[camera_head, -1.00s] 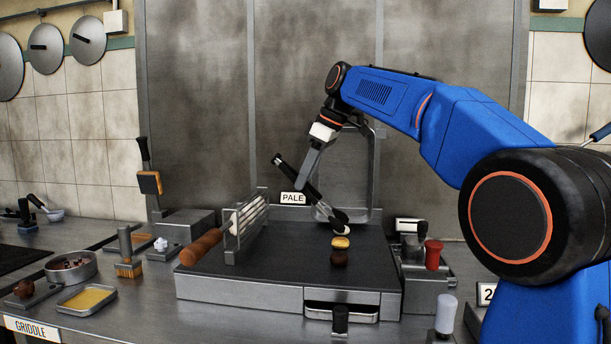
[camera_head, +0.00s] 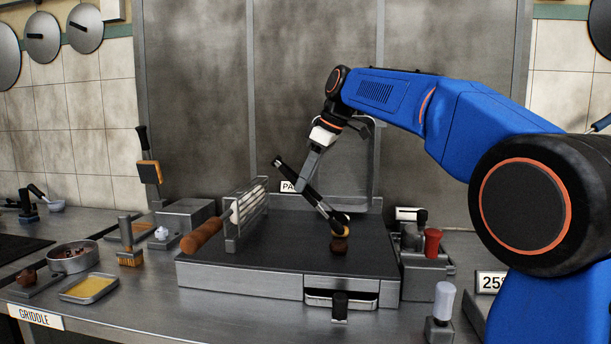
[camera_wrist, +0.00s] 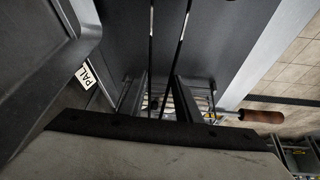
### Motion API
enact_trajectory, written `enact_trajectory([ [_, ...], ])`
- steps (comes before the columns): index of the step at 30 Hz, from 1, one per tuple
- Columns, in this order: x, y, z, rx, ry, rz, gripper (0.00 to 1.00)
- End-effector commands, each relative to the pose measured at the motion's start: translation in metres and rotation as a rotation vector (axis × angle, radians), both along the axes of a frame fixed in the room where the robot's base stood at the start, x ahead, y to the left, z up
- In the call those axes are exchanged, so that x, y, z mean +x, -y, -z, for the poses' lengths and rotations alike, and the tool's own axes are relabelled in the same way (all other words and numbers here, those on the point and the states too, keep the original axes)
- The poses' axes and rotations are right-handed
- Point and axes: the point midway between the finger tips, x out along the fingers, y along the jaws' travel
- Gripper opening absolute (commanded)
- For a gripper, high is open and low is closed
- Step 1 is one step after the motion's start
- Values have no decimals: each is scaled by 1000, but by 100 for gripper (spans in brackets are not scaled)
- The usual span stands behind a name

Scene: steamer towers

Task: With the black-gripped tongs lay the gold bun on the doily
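My gripper (camera_head: 308,172) is shut on the black-gripped tongs (camera_head: 295,178), which slant down to the right over the dark griddle plate. In the wrist view the tongs' two thin arms (camera_wrist: 181,45) run up from between my fingers (camera_wrist: 158,100). The tong tips are at the gold bun (camera_head: 342,231), partly hiding it; whether they pinch it I cannot tell. I cannot make out the doily in either view.
A PALE sign (camera_head: 288,187) is behind the plate. A box with a red-topped shaker (camera_head: 432,242) stands to the right. A yellow tray (camera_head: 88,288) and a bowl (camera_head: 72,259) are left.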

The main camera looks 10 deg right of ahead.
Motion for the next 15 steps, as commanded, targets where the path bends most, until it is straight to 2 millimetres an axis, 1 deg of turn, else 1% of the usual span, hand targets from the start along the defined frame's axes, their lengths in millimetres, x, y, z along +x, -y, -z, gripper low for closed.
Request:
enact_trajectory([
  [6, 0, 0, 7, 0, -1, 0, 29],
  [15, 0, 0, 8, 0, 0, 0, 29],
])
